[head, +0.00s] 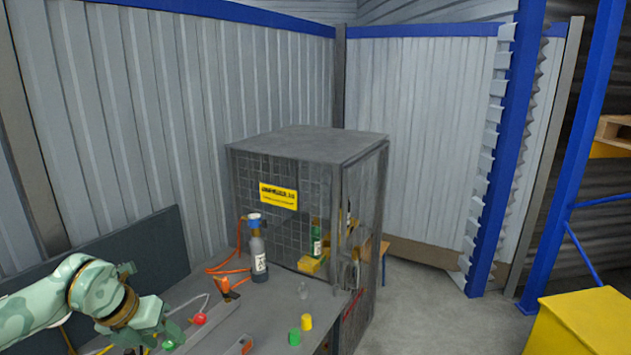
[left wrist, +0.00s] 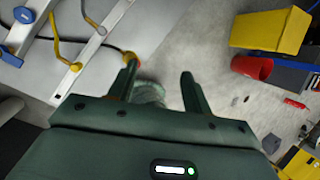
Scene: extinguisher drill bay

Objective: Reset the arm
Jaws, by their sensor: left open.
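My left arm, pale green and camouflage-patterned, comes in from the left of the head view. Its left gripper (head: 165,340) is low in the picture, over the near left part of the grey bench (head: 270,318). In the left wrist view its two dark green fingers (left wrist: 158,74) stand apart with nothing held between them. Grey floor and a blurred, pale greenish round thing (left wrist: 149,93) show behind the fingers; I cannot tell what it is. My right gripper is in neither view.
A grey bottle with a blue top (head: 258,250), a red knob (head: 200,319), a green cap (head: 294,336) and a yellow cap (head: 307,321) are on the bench. A mesh cage (head: 310,145) stands behind. The wrist view shows a yellow bin (left wrist: 270,30) and red bucket (left wrist: 252,67).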

